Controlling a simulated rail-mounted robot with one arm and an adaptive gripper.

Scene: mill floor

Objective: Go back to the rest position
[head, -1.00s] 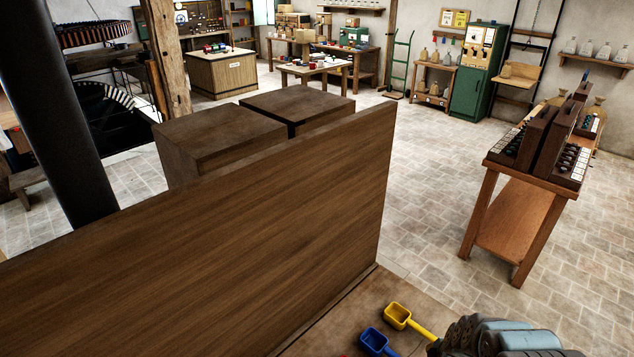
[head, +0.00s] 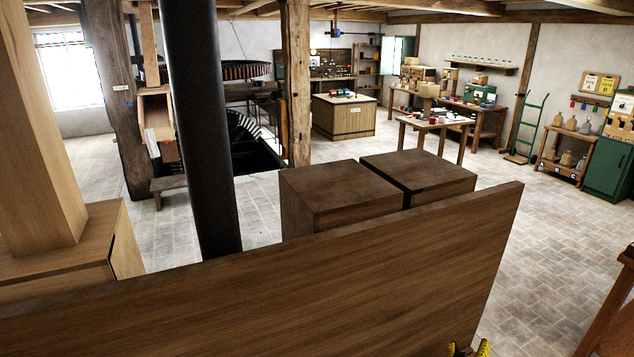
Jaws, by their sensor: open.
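Two small yellow-and-black tips show at the bottom edge of the head view, in front of the lower right of a brown wooden panel. They look like the fingertips of my gripper (head: 470,350), a little apart, with nothing seen between them. The rest of my gripper and most of my arm are below the picture.
The wooden panel (head: 330,290) spans the foreground, with two brown wooden boxes (head: 340,195) behind it. A dark round column (head: 200,130) stands left of the boxes. Open stone floor (head: 535,225) lies to the right. A table edge (head: 615,315) shows at the lower right.

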